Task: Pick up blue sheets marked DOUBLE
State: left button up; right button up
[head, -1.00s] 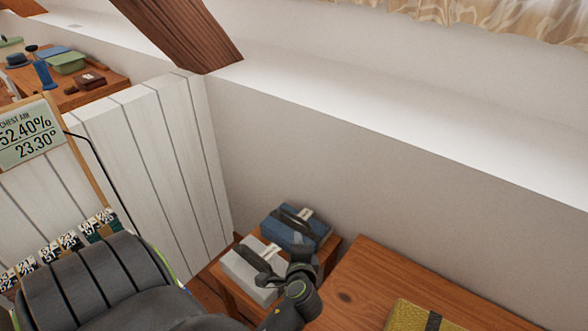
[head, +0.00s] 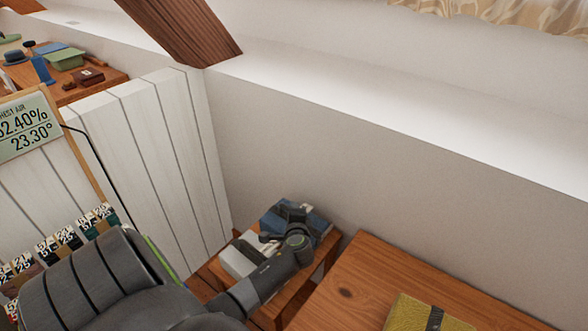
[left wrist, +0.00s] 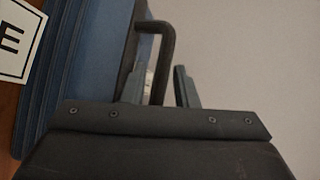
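The blue sheets (head: 319,224) are a folded bundle with a dark strap and handle, on a small wooden stand by the wall. In the left wrist view the blue bundle (left wrist: 75,75) fills the left side, with a white label (left wrist: 14,42) showing a letter E; the rest of the label is cut off. My left gripper (head: 290,208) is over the bundle and hides much of it. In the left wrist view its fingers (left wrist: 160,88) are apart, with the dark handle (left wrist: 168,42) between them and gaps on both sides. My right gripper is in neither view.
A white bundle (head: 238,262) sits beside the blue one on the stand (head: 296,297), partly behind my arm. A wooden table (head: 365,275) with a yellow bundle (head: 415,315) is at the right. White panelling (head: 150,150) stands left; the wall is close behind.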

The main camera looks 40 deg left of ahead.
pick_arm(q)
jog(key=shift+w+a+f, duration=0.1)
jog(key=shift+w+a, duration=0.1)
jog(key=shift+a, duration=0.05)
jog(key=shift+c, duration=0.4)
grip_shut()
jog(key=shift+d+f, duration=0.1)
dwell(0.8)
